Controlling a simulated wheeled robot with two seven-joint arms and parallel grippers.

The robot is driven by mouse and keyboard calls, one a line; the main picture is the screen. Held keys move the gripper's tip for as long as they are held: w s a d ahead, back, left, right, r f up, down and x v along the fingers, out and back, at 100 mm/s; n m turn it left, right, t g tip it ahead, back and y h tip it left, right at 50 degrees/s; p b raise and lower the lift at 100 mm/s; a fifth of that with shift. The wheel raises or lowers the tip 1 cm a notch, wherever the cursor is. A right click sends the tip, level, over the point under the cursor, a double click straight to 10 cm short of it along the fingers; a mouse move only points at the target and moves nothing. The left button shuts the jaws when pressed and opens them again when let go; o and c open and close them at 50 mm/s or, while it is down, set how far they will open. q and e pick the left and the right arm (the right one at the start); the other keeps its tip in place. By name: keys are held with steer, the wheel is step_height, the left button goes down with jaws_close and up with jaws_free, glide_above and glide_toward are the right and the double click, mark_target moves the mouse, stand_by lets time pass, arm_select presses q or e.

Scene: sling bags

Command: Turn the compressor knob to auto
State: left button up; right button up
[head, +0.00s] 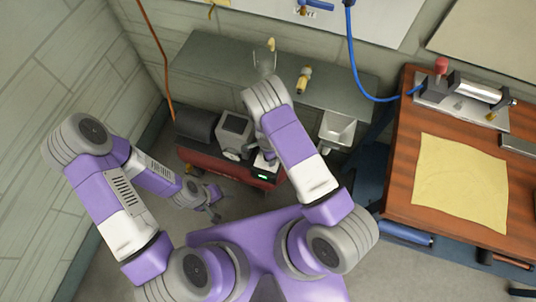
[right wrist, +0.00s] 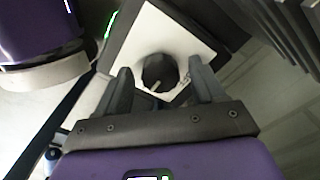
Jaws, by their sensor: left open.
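The compressor (head: 205,158) is a low red machine with a dark motor and a grey box on top, under the shelf in the head view. In the right wrist view, a round black knob (right wrist: 160,70) with a light pointer mark sits on a white panel (right wrist: 185,38). My right gripper (right wrist: 162,85) is open, with one finger on each side of the knob and visible gaps between. The knob is hidden behind my right arm in the head view. I cannot read any label around it. My left gripper (head: 213,207) is open and empty, low in front of the compressor.
A grey shelf (head: 215,62) with a brass fitting (head: 304,79) overhangs behind the compressor. A wooden workbench (head: 400,185) with a yellow cloth (head: 460,183) stands at the right. A blue hose (head: 353,60) hangs from the wall panel, and an orange hose (head: 158,55) hangs at left.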

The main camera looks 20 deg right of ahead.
steer(key=shift+r, duration=0.1)
step_height(320, 180, up, 7)
steer(key=p, duration=0.2)
steer(key=shift+r+p, duration=0.2)
steer(key=shift+p, duration=0.2)
stand_by(0.3)
steer(key=s+d+n+g, duration=0.15)
steer(key=s+n, duration=0.35)
steer(key=s, duration=0.5)
steer(key=s+a+r+n+t+y, duration=0.2)
steer(key=s+a+r+n+y, duration=0.1)
steer(key=n, duration=0.5)
steer(key=shift+s+a+r+y+p, duration=0.4)
steer(key=shift+s+r+y, duration=0.35)
steer(key=shift+s, duration=0.5)
